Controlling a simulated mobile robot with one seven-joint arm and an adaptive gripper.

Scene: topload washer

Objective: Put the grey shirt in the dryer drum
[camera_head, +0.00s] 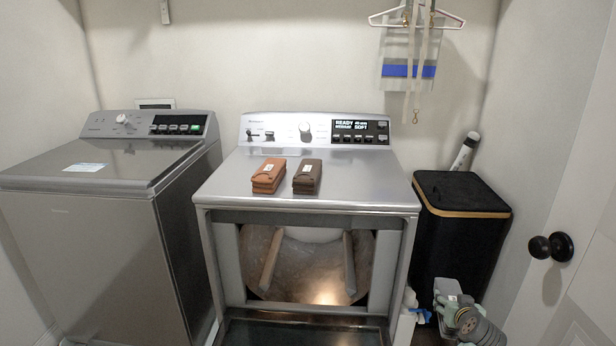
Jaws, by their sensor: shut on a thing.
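The grey shirt (447,288) appears as a small pale grey folded bundle at the lower right. My gripper (450,304) is shut on it, low in front of the black hamper. The fingers are small and partly hidden, so the exact grip is unclear. The dryer (307,207) stands in the middle with its front open. Its drum (310,270) shows a metal interior with two pale fins and looks empty. My gripper is outside the dryer, to the right of the opening.
An orange folded item (268,176) and a brown one (307,177) lie on the dryer top. The dryer's open door (300,331) extends below the opening. A washer (100,190) stands left, a black hamper (457,225) right. A door with a black knob (551,247) bounds the right side.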

